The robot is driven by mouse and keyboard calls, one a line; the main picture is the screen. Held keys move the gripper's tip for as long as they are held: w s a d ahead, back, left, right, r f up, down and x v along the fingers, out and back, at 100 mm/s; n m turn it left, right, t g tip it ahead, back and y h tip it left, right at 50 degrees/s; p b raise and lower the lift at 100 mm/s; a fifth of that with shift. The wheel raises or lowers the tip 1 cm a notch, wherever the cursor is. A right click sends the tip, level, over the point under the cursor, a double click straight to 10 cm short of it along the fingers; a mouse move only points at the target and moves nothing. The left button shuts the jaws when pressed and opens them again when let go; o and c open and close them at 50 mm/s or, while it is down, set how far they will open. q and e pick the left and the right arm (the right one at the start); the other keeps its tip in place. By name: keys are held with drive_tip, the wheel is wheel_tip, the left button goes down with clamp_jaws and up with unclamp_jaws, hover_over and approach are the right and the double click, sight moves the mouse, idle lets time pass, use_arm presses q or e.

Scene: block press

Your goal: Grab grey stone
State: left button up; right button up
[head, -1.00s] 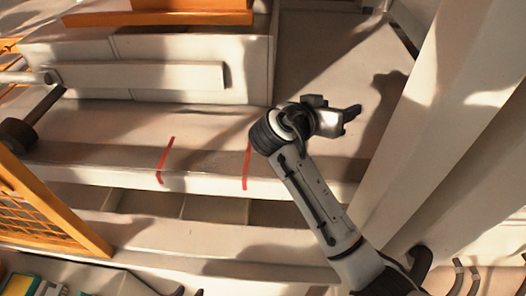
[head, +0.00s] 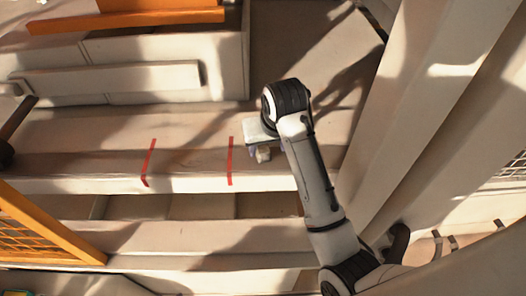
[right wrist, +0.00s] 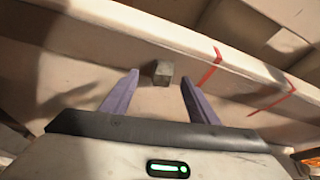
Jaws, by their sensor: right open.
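The grey stone (right wrist: 163,72) is a small dark grey block lying on the pale ledge in the right wrist view. My right gripper (right wrist: 159,77) is open, with its two purple fingers spread. The stone shows between the fingertips, with a gap on each side; I cannot tell how far it is from them in depth. In the head view my right gripper (head: 257,151) is over the ledge, right of the red lines, partly hidden by my wrist. I cannot make out the stone clearly there. My left gripper is not in view.
Two red lines (head: 149,163) (head: 230,160) mark the ledge (head: 190,172). A pale box-like structure with an orange top (head: 150,17) stands behind. An orange mesh frame (head: 40,225) is at the lower left. A large pale beam (head: 440,90) slopes at the right.

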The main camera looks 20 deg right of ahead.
sight(264, 151)
drive_tip(key=x, duration=0.4)
drive_tip(key=shift+w+a+f, duration=0.15)
drive_tip(key=shift+w+a, duration=0.05)
drive_tip(key=shift+w, duration=0.05)
drive_tip(key=shift+c, duration=0.4)
drive_tip(key=c, duration=1.1)
